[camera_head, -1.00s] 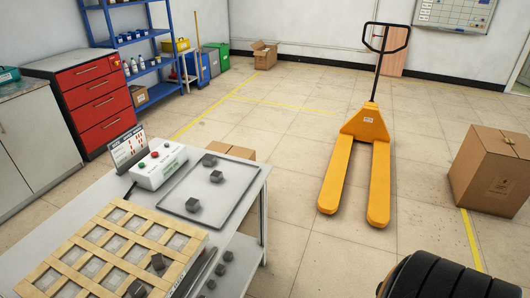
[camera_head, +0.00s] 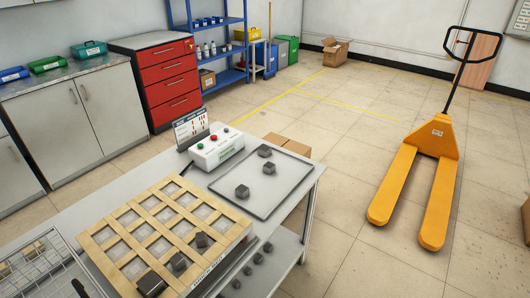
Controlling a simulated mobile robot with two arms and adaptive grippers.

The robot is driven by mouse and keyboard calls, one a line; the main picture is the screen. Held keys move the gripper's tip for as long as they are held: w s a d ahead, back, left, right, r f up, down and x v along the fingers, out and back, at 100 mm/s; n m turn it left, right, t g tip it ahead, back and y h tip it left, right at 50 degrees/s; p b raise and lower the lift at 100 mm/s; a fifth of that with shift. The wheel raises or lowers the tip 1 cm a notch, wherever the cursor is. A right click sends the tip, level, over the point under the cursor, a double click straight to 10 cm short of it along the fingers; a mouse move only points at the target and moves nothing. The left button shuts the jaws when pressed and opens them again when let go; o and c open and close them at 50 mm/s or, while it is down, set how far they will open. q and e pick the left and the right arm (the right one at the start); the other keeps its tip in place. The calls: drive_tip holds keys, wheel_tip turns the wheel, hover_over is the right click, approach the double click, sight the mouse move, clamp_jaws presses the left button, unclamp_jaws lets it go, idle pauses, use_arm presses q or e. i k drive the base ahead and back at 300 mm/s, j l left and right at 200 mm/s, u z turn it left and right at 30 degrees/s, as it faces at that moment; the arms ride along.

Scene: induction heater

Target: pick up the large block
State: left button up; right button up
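Several dark grey blocks of differing size are in view. Three sit in the wooden grid tray: one at the front edge (camera_head: 150,284) looks the biggest, a middle one (camera_head: 179,262) and a smaller one (camera_head: 201,240). Three more lie on the flat grey tray: a front block (camera_head: 242,191), a middle block (camera_head: 269,168) and a back block (camera_head: 264,150). I cannot tell for certain which is the large block.
The wooden grid tray (camera_head: 127,216) and a white control box (camera_head: 217,149) with buttons share the grey table. Small blocks (camera_head: 259,259) lie on its lower shelf. A wire basket (camera_head: 36,254) is at bottom left. A yellow pallet jack (camera_head: 432,146) stands right; floor between is clear.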

sight(264, 151)
drive_tip(key=l+u, duration=0.1)
drive_tip(key=u, duration=0.35)
drive_tip(key=i+l+u, duration=0.1)
drive_tip(key=u, duration=0.3)
drive_tip(key=l+u, duration=0.15)
drive_tip(key=u, duration=0.3)
drive_tip(key=l+u, duration=0.3)
drive_tip(key=l, duration=0.55)
drive_tip(key=l+u, duration=0.35)
drive_tip(key=l, duration=0.5)
drive_tip(key=k+l+u, duration=0.1)
drive_tip(key=l+u, duration=0.2)
drive_tip(key=l, duration=0.55)
